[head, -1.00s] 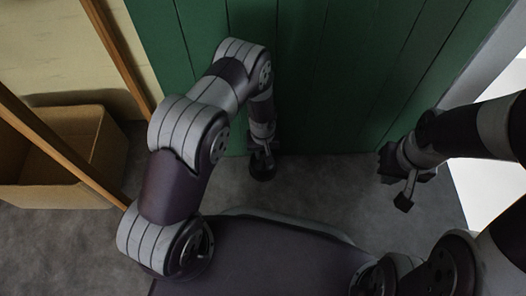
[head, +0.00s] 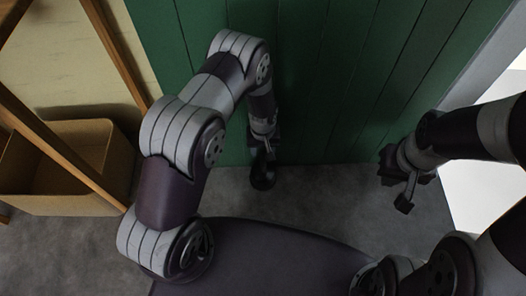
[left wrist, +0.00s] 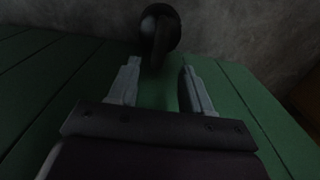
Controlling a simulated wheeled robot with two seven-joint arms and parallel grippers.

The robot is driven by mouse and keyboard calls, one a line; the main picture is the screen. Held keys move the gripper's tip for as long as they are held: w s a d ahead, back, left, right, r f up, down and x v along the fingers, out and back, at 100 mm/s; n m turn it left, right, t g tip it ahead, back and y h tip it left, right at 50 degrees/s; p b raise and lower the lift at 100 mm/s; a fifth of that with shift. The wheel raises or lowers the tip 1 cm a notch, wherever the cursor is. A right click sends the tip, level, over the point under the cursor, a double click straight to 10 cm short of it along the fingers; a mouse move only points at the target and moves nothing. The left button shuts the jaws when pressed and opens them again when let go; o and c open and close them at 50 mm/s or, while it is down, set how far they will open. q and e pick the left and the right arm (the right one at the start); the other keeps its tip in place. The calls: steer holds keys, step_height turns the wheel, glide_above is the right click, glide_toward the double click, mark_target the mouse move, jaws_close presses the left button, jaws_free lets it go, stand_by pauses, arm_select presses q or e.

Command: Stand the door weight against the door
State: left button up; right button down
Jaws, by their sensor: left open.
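The door weight (head: 262,179) is a small dark rounded body standing on the grey floor close to the foot of the green door (head: 320,90). In the left wrist view the weight (left wrist: 172,26) lies just beyond the fingertips, with a dark upright part reaching toward the gap. My left gripper (head: 262,152) points down right above the weight. In the left wrist view the left gripper (left wrist: 160,64) has its fingers apart, with nothing clearly held between them. My right gripper (head: 396,180) hangs at the right, away from the weight; its finger gap is unclear.
A cardboard box (head: 60,203) stands on the floor at the left, behind slanting wooden posts (head: 60,145). A pale plywood wall (head: 65,60) is behind it. Bare grey floor (head: 330,195) lies between the door and my base. A bright opening is at the right.

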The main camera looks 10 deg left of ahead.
arm_select(q)
steer(key=shift+r, duration=0.75)
steer(key=s+a+r+m+t, duration=0.1)
steer(key=s+a+r, duration=0.1)
steer(key=r, duration=0.7)
steer(key=s+a+r+m, duration=0.1)
steer(key=s+a+r, duration=0.1)
steer(key=r, duration=0.7)
steer(key=s+a+r+m, duration=0.1)
steer(key=s+a+r, duration=0.1)
steer(key=s+r, duration=0.7)
step_height(320, 180, up, 47)
steer(key=s+p, duration=0.1)
steer(key=p, duration=4.7)
steer(key=shift+f, duration=0.2)
arm_select(e)
step_height(320, 180, up, 49)
arm_select(q)
steer(key=shift+d, duration=0.1)
